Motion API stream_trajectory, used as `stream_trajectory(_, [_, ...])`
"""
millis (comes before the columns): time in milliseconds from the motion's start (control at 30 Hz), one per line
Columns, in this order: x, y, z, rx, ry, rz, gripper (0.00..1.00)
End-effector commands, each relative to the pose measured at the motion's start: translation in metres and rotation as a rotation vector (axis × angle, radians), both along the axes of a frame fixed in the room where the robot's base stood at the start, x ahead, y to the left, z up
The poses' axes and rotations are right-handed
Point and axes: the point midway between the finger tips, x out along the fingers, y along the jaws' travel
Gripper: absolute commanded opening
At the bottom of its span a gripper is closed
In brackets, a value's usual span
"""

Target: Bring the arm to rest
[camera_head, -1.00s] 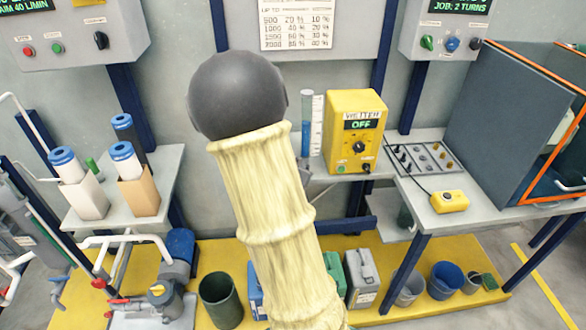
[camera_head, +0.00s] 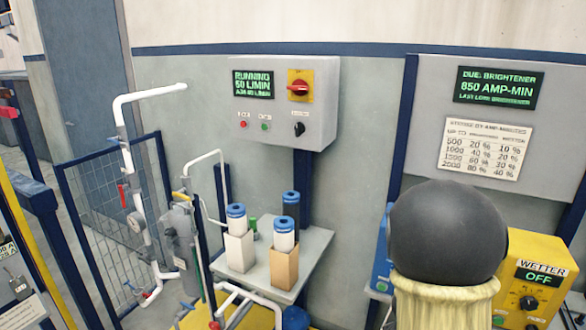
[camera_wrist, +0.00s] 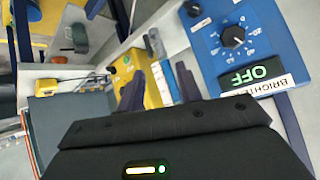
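My arm shows in the head view at the lower right, as a cream sleeve with a dark round joint on top. My gripper is outside the head view. In the wrist view my gripper (camera_wrist: 159,88) shows two dark fingers standing apart, with nothing held between them. A blue box (camera_wrist: 245,42) with a black dial and a green OFF display lies close to the right of the fingers. A yellow unit (camera_wrist: 152,92) shows beyond and between the fingers; whether they touch anything is hard to tell.
In the head view, a pump control box (camera_head: 287,105) reads RUNNING. A shelf (camera_head: 312,250) holds filter cartridges in boxes. A mesh fence (camera_head: 105,225) and white pipes stand at left. The yellow WETTER unit (camera_head: 528,300) is right beside my arm. A chart board (camera_head: 490,125) hangs behind.

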Motion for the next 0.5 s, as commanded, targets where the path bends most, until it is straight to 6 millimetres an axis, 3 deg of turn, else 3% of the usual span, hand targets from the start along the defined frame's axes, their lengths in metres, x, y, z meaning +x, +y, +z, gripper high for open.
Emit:
stream_trajectory(167, [-0.002, 0.088, 0.026, 0.150, 0.127, 0.331, 0.35])
stream_trajectory(300, [-0.033, 0.162, 0.048, 0.221, 0.300, 0.647, 0.35])
stream_trajectory(400, [-0.067, 0.197, 0.064, 0.222, 0.442, 0.842, 0.35])
stream_trajectory(500, [-0.095, 0.214, 0.073, 0.198, 0.562, 0.971, 0.35])
